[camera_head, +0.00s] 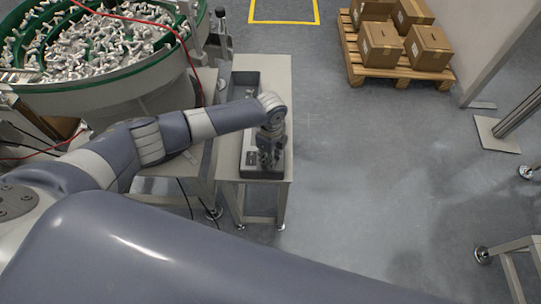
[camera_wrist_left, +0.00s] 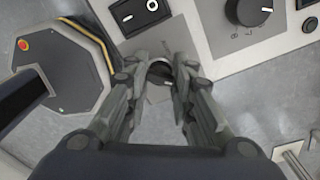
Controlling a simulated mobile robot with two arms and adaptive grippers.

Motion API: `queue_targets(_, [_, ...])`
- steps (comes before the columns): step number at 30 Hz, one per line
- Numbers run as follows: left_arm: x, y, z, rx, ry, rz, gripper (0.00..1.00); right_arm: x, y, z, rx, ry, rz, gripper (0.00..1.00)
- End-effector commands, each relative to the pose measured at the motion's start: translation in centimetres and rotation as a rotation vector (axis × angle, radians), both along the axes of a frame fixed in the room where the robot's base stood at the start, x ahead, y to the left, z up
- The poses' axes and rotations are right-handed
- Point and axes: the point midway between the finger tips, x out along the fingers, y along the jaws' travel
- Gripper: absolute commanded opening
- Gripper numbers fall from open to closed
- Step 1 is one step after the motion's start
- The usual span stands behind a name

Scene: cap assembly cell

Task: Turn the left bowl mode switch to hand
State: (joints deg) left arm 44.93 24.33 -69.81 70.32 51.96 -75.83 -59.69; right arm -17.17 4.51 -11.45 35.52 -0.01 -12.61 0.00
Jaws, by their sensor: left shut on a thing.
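My left gripper (camera_head: 267,157) reaches down over a grey control panel (camera_head: 258,174) at the near end of a small table. In the left wrist view the gripper (camera_wrist_left: 161,72) is shut on a dark round switch knob (camera_wrist_left: 159,72), one finger on each side. I take this knob to be the bowl mode switch; the fingers hide its edges, and I cannot read which position it points to. A black rotary knob (camera_wrist_left: 255,8) with scale marks sits on the panel at upper right. A black rocker switch (camera_wrist_left: 140,12) is at the top. My right gripper is not in view.
A green-rimmed bowl feeder (camera_head: 150,73) full of small white parts stands at the left, beside the table (camera_head: 277,75). A pallet (camera_head: 400,74) with several cardboard boxes is at the back right. The floor (camera_head: 380,180) right of the table is clear.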

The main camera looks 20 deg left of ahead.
Motion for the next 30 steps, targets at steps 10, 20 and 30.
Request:
queue_targets(10, [0.05,-0.10,0.08,-0.002,-0.001,-0.090,0.00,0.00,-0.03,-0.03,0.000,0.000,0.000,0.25])
queue_targets(20, [0.06,-0.11,0.09,-0.002,-0.002,-0.097,0.00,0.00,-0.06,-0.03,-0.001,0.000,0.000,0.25])
queue_targets(30, [0.03,-0.08,0.06,-0.001,-0.001,-0.096,0.45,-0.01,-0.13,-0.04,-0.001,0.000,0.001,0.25])
